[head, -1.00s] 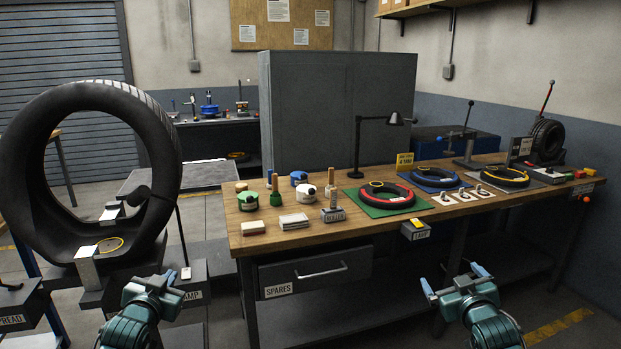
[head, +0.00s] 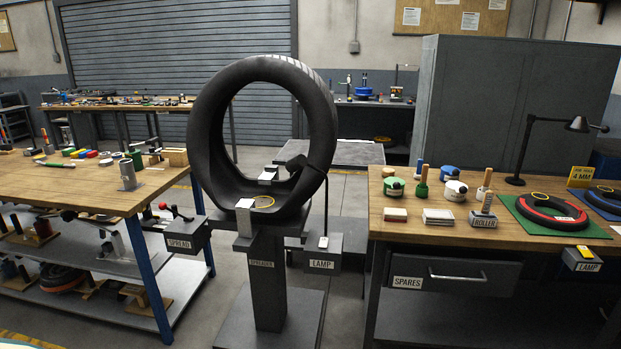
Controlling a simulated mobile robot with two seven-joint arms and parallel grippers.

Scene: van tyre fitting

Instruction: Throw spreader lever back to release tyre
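The large black tyre (head: 207,150) stands upright in the middle of the head view, on the grey spreader stand (head: 268,290). A grey box labelled SPREAD (head: 182,242) sticks out at the stand's left. A short dark spreader lever (head: 178,211) with a red knob lies low above that box, its knob end pointing left. Neither of my grippers is in view.
A grey LAMP box (head: 322,258) sits at the stand's right. A wooden workbench (head: 120,195) with tools is at left. Another bench (head: 400,228) at right holds pots, a roller and a tyre on a green mat. Floor shows between the left bench and the stand.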

